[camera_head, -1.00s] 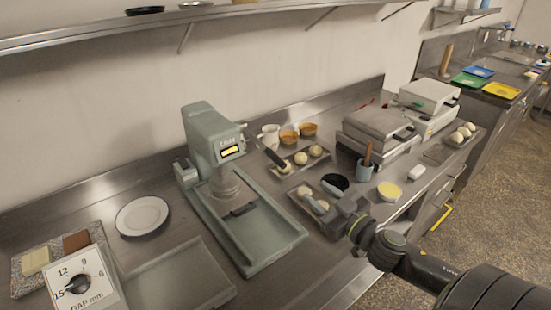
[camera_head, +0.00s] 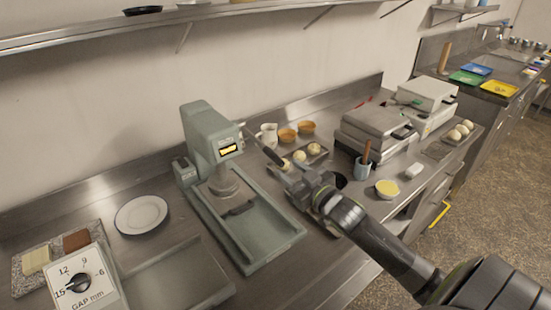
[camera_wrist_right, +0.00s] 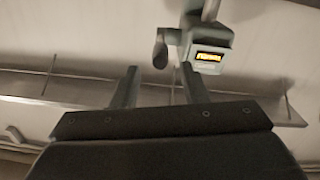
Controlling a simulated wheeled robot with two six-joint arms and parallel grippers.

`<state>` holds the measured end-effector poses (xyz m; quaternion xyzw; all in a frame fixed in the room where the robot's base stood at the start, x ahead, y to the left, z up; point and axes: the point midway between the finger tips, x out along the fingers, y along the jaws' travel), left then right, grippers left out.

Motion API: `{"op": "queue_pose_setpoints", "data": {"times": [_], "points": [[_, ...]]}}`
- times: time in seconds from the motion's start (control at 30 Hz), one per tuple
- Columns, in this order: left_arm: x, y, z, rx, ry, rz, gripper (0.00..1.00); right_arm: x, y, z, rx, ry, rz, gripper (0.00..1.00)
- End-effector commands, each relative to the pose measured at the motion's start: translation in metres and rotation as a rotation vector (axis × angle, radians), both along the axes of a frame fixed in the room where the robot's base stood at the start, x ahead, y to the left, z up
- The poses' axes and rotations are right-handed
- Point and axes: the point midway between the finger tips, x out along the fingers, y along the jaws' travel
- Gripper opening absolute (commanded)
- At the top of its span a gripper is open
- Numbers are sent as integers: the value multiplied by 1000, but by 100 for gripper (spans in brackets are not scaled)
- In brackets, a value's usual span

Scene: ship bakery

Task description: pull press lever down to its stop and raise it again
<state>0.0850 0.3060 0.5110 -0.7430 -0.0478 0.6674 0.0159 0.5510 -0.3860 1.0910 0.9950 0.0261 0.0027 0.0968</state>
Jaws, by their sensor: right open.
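The grey-green press (camera_head: 212,140) stands on the steel counter, with a lit yellow display on its head; the display also shows in the right wrist view (camera_wrist_right: 208,57). Its lever (camera_head: 256,142) slants out from the head to the right and ends in a dark grip (camera_head: 273,156). My right gripper (camera_head: 281,176) is open, just below and beside the dark grip. In the right wrist view the grip (camera_wrist_right: 160,50) appears ahead of and between my two spread fingertips (camera_wrist_right: 160,68), and nothing is held. My left gripper is out of view.
A tray with dough balls (camera_head: 313,149) lies behind the gripper, near small orange bowls (camera_head: 288,135) and a white jug (camera_head: 269,134). A white plate (camera_head: 141,214) and a gap dial (camera_head: 78,283) are at left. A wall shelf (camera_head: 100,29) runs above.

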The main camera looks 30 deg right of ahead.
Motion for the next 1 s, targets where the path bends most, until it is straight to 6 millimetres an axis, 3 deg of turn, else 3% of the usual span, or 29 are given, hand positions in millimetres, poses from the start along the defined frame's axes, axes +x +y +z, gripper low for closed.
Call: {"op": "queue_pose_setpoints", "data": {"times": [0.2,0.4,0.83,1.0], "points": [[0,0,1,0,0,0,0,39,3,1,3,-2,0,40],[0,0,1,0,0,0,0,63,3,0,1,0,0,40],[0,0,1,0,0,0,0,71,4,0,-1,0,1,40],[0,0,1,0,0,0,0,71,4,0,-1,0,1,18]]}}
